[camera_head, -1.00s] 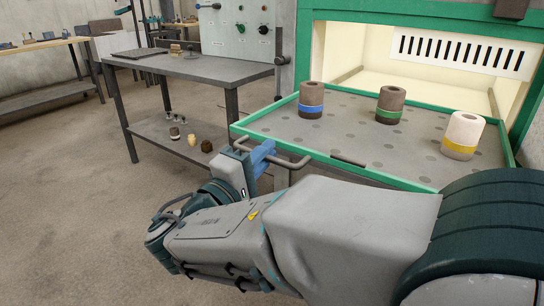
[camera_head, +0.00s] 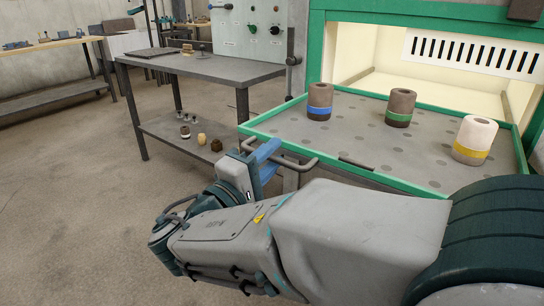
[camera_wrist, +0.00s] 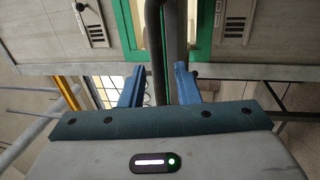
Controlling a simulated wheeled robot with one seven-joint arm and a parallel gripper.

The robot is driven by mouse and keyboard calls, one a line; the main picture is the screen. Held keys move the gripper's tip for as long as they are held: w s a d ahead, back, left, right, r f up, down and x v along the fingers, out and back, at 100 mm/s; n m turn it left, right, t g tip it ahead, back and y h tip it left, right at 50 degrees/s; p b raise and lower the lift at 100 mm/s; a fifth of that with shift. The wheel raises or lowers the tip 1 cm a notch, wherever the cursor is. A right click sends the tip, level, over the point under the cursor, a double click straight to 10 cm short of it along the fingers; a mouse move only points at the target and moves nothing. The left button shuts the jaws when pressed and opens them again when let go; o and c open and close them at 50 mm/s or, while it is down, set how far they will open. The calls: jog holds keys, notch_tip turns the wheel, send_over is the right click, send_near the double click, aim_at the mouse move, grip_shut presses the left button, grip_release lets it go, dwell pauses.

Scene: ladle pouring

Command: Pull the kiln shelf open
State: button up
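The kiln shelf (camera_head: 375,145) is a grey perforated tray with a green rim, standing well out of the kiln's lit opening in the head view. Its grey bar handle (camera_head: 306,165) runs along the front edge. My gripper (camera_head: 270,152) is at the left part of the handle. In the wrist view, its two blue fingers (camera_wrist: 160,80) are apart, with dark bar parts (camera_wrist: 156,40) running between them. Firm contact with the bar cannot be made out. Three cylinders stand upright on the shelf: blue-banded (camera_head: 319,101), green-banded (camera_head: 400,107) and yellow-banded (camera_head: 474,140).
A grey two-level table (camera_head: 205,67) stands left of the kiln, with small items on its lower level. A control panel (camera_head: 250,28) is behind it. The green kiln frame (camera_head: 430,12) rises behind the shelf. The floor at left (camera_head: 70,210) is clear.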

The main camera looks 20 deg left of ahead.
jog(key=p+v, duration=0.2)
jog(key=v, duration=1.1)
jog(key=shift+s+a+p, duration=0.15)
jog(key=shift+s+p, duration=0.1)
jog(key=shift+p, duration=0.05)
jog(key=w+d+r+m+g+h+p, duration=0.2)
jog(key=w+d+r+m+g+p, duration=0.15)
jog(key=d+g+p, duration=0.65)
jog(key=w+d+r+m+g+h+p, duration=0.2)
jog(key=w+d+r+g+p, duration=0.3)
jog(key=d, duration=1)
jog(key=s+d+r+m+y+p, duration=0.3)
jog(key=d+r+m+y+p, duration=0.1)
jog(key=p, duration=0.5)
jog(key=s+d+r+m+g+y+p, duration=0.1)
jog(key=s+d+r+m+y+p, duration=0.2)
jog(key=p, duration=0.7)
notch_tip(320, 180, up, 4)
jog(key=d+m+y, duration=0.1)
jog(key=d+y, duration=0.1)
jog(key=y, duration=0.1)
jog(key=shift+s+d+r+m+y, duration=0.15)
jog(key=shift+d+r+m+y, duration=0.15)
jog(key=shift+d+m, duration=0.1)
